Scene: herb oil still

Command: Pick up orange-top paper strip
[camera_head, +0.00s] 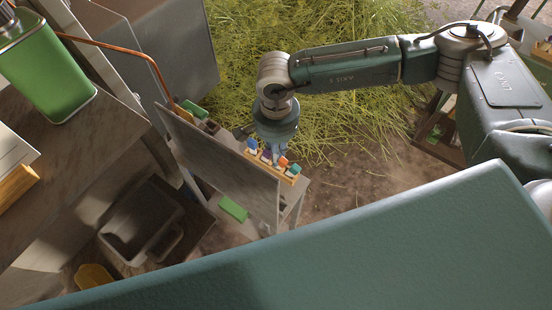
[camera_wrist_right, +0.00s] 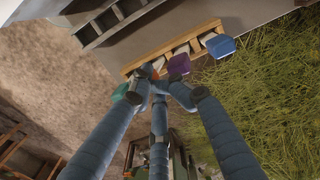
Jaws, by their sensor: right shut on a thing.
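A small wooden rack (camera_head: 288,178) stands on a narrow stand and holds a row of paper strips with coloured tops. The orange-top paper strip (camera_head: 283,162) is between the purple-top strip (camera_head: 267,155) and the teal-top strip (camera_head: 294,169); the blue-top strip (camera_head: 252,144) is at the far end. My right gripper (camera_head: 277,148) is over the rack. In the right wrist view, its fingers (camera_wrist_right: 163,92) close together on the orange-top strip (camera_wrist_right: 154,74), mostly hidden behind them. The strip's lower end appears still at the rack. My left gripper is not in view.
An upright panel (camera_head: 225,165) stands right beside the rack. A green block (camera_head: 233,209) lies lower down, and a dark bin (camera_head: 140,222) is at lower left. A green canister (camera_head: 45,70) stands on the left bench. Cut herbs (camera_head: 330,110) cover the ground behind.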

